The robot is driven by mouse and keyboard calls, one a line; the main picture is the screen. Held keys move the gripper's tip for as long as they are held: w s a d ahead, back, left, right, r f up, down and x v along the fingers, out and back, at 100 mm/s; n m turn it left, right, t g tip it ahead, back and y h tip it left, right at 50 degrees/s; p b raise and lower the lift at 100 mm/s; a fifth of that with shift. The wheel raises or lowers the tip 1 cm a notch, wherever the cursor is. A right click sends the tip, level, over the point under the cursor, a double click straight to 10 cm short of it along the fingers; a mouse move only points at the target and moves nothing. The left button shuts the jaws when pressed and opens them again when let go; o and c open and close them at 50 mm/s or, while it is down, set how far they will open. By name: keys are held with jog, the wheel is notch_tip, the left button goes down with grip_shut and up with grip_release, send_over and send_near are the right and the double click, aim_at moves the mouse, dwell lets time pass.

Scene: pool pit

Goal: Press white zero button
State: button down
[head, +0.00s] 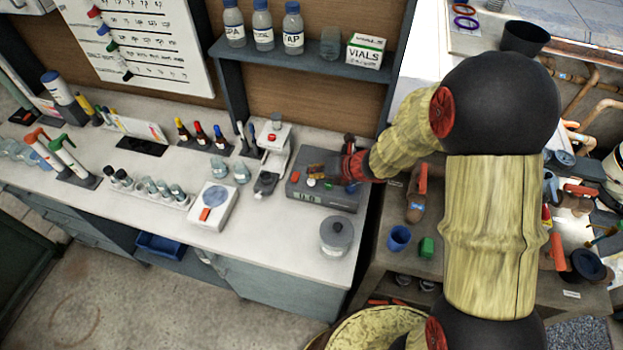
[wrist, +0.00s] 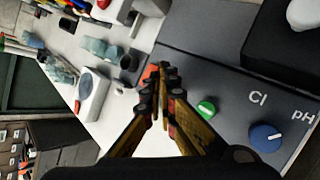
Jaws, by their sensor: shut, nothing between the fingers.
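The grey meter (head: 340,197) stands on the bench near its right end. In the head view a small white button (head: 311,182) shows on the meter just below my gripper (head: 317,172). In the wrist view the meter (wrist: 225,85) carries a green button (wrist: 206,107), an orange-red button (wrist: 150,72) and a blue knob (wrist: 265,137), with the letters Cl and pH. My gripper (wrist: 161,72) is shut and empty, its fingertips over the row between the orange-red and green buttons. No white button shows there; the fingers may cover it. I cannot tell whether the fingertips touch anything.
A shelf with bottles (head: 263,30) and a vials box (head: 366,51) hangs behind. A black raised block (wrist: 285,40) sits on the meter.

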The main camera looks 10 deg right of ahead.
aim_at(314, 180)
jog(key=shift+r, duration=0.1)
notch_tip(314, 180, up, 5)
jog(key=p, duration=0.4)
jog(key=shift+p, duration=0.3)
dwell(0.8)
